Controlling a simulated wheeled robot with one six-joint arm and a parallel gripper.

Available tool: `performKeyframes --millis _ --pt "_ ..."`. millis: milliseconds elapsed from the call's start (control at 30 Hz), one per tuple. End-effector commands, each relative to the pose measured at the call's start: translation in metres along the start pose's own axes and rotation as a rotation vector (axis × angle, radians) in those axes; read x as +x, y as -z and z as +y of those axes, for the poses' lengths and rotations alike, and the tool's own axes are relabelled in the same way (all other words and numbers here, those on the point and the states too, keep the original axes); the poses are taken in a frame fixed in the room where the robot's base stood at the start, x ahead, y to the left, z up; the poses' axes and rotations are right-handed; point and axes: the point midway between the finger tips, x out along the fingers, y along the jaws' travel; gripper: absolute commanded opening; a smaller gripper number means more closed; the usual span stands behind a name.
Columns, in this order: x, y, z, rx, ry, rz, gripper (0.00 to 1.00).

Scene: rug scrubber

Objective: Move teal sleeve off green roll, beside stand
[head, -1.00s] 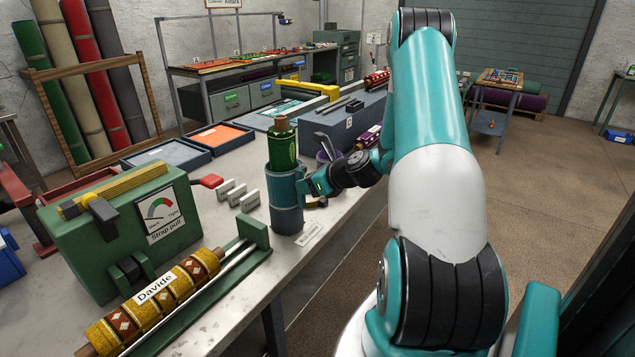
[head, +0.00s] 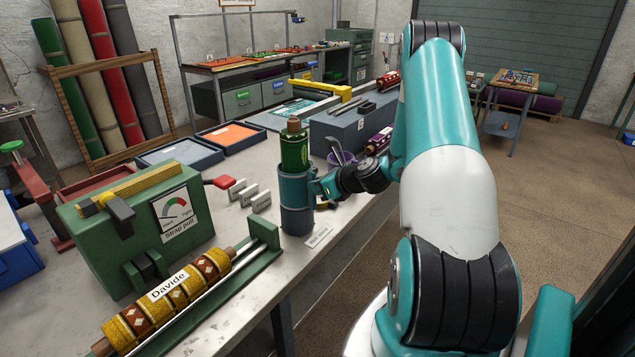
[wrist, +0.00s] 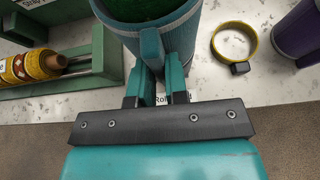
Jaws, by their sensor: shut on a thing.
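The teal sleeve (head: 296,205) stands upright on the bench, around the lower part of the green roll (head: 294,152). The roll's green upper part and brown core end stick out above the sleeve's rim. My gripper (head: 322,187) is at the sleeve's right side. In the wrist view my gripper (wrist: 161,88) is shut on a narrow upright teal tab on the near side of the sleeve (wrist: 187,35). The roll shows inside the sleeve's mouth at the top edge. I cannot tell a separate stand from the sleeve's lower part.
A white label card (head: 319,236) lies at the sleeve's foot by the bench edge. A purple cup (head: 340,158) stands behind my gripper. Small grey cards (head: 248,194) and the green strap-pull box (head: 140,225) are to the left. A yellow ring (wrist: 234,42) lies nearby.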

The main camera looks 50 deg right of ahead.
Motion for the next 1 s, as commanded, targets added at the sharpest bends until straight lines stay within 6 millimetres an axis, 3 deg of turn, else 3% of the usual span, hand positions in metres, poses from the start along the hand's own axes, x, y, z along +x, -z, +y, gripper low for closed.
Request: performKeyframes --millis 367,1000 --pt "-0.007 -0.009 0.000 -0.001 0.001 -0.020 0.00" --pt "-0.030 -0.050 0.000 0.000 0.001 -0.019 0.00"
